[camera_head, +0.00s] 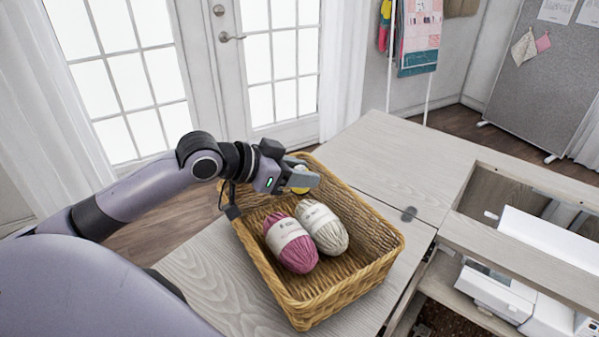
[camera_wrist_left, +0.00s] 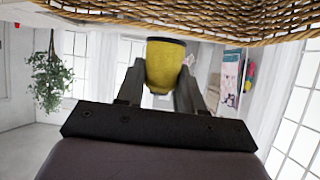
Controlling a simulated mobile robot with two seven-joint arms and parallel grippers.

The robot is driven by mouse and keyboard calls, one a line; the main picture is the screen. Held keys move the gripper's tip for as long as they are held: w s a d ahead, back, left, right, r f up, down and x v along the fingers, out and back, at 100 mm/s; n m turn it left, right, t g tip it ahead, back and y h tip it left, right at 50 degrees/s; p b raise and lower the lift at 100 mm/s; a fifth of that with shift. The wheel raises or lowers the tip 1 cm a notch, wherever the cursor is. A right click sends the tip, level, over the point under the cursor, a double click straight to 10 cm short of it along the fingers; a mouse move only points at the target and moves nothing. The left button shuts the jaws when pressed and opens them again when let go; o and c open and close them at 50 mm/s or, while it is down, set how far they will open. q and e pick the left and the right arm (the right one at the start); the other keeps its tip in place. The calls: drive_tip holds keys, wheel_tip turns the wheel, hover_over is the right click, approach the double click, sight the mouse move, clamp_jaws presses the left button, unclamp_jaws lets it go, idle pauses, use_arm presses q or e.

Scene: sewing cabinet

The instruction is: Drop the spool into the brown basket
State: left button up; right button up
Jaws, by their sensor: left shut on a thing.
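My left gripper (camera_head: 303,178) is above the far left part of the brown basket (camera_head: 345,290) in the head view. It is shut on a yellow spool (camera_head: 300,190), mostly hidden by the fingers there. In the left wrist view the yellow spool (camera_wrist_left: 165,66), with a dark end, sits between the two fingers of the left gripper (camera_wrist_left: 160,80). The woven rim of the basket (camera_wrist_left: 230,20) runs along the top of that view. My right gripper is in neither view.
The basket stands on a pale wooden table (camera_head: 385,155). A pink yarn ball (camera_head: 290,243) and a cream yarn ball (camera_head: 322,227) lie in it. To the right is an open cabinet well with a white sewing machine (camera_head: 510,295). Glazed doors stand behind.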

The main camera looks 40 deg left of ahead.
use_arm(q)
drive_tip(key=o, duration=1.1)
drive_tip(key=v, duration=0.7)
drive_tip(key=shift+s, duration=0.1)
